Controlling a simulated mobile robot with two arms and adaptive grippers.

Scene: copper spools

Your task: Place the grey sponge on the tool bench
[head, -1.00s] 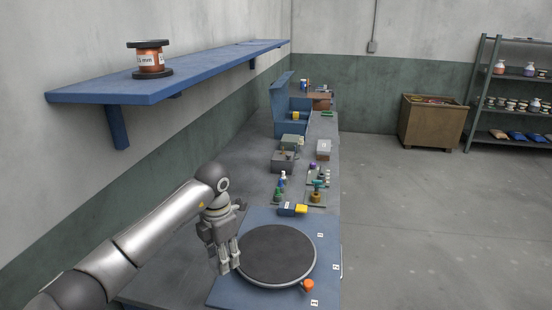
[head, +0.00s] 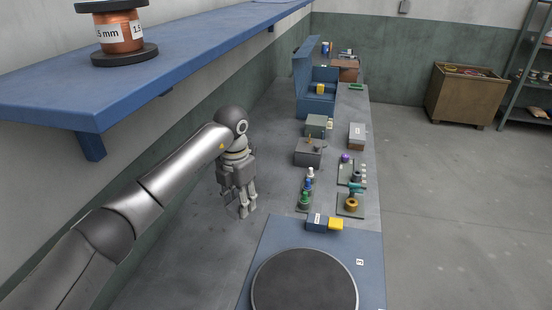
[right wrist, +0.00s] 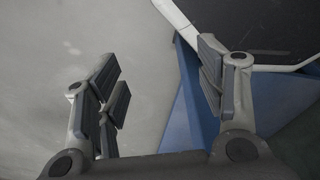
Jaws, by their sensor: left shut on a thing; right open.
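The tool bench (head: 200,262) is the long grey worktop along the left wall in the head view. My left gripper (head: 243,212) points down over its left part, left of the small bottles and just beyond the blue mat. It is shut on a small grey thing, apparently the grey sponge, mostly hidden by the fingers. I cannot tell whether it touches the bench.
A dark round turntable (head: 305,285) lies on the blue mat (head: 372,265). A blue and yellow block (head: 318,222), bottles (head: 305,200) and grey boxes (head: 308,152) stand beyond. A blue shelf (head: 180,60) bearing a copper spool (head: 120,33) overhangs at left. Bare bench lies around the left gripper.

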